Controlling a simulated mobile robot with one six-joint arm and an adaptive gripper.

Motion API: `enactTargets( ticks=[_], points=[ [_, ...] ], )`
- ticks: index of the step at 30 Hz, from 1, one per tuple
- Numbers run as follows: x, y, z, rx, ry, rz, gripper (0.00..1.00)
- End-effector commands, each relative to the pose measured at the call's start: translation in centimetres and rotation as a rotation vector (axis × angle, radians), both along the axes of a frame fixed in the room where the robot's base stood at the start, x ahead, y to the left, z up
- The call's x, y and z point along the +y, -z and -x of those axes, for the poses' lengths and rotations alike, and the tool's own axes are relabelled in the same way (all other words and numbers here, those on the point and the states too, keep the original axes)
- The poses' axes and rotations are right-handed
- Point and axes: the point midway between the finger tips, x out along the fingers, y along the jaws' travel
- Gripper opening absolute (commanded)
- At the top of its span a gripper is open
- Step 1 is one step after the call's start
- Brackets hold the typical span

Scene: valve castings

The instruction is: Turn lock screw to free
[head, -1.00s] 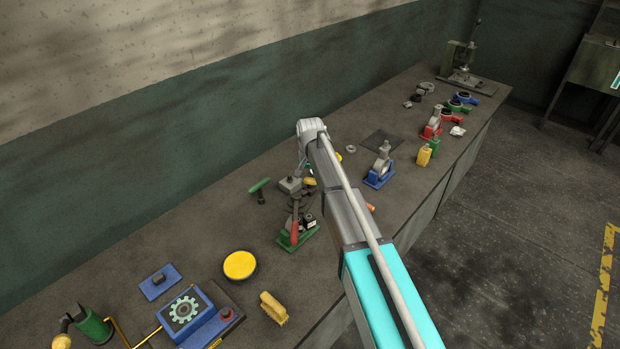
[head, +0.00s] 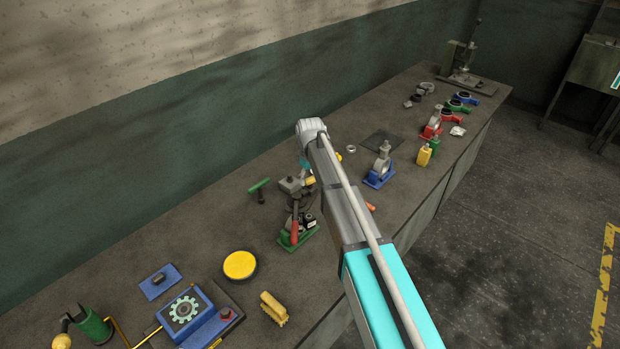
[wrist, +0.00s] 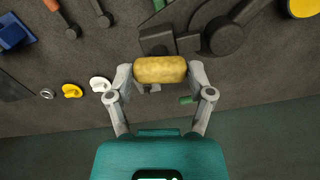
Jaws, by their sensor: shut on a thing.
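My gripper (wrist: 161,72) is shut on a yellow cylindrical knob, which I take to be the lock screw (wrist: 160,69). The knob lies across between the two fingers in the wrist view. In the head view a little of the yellow (head: 310,181) shows beside my arm, next to a dark fixture (head: 291,185). Dark grey blocks of the fixture (wrist: 155,41) show just beyond the knob in the wrist view. Below it in the head view is a green base with a red handle (head: 295,232). The screw's thread is hidden, and most of my gripper is hidden in the head view.
A green-handled tool (head: 260,188) lies close left of the fixture. A blue stand (head: 380,173) is to the right. The wall runs along the bench's back. Bare bench lies left of the green-handled tool.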

Motion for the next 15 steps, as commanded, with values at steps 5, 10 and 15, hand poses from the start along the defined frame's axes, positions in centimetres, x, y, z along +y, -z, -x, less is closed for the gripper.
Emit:
enactTargets(
  ticks=[5, 10, 15],
  points=[
    [-0.1, 0.05, 0.18, 0.004, -0.12, 0.002, 0.21],
    [-0.09, 0.05, 0.19, 0.004, -0.195, 0.002, 0.21],
    [-0.09, 0.05, 0.19, 0.004, -0.228, 0.002, 0.21]
  ],
)
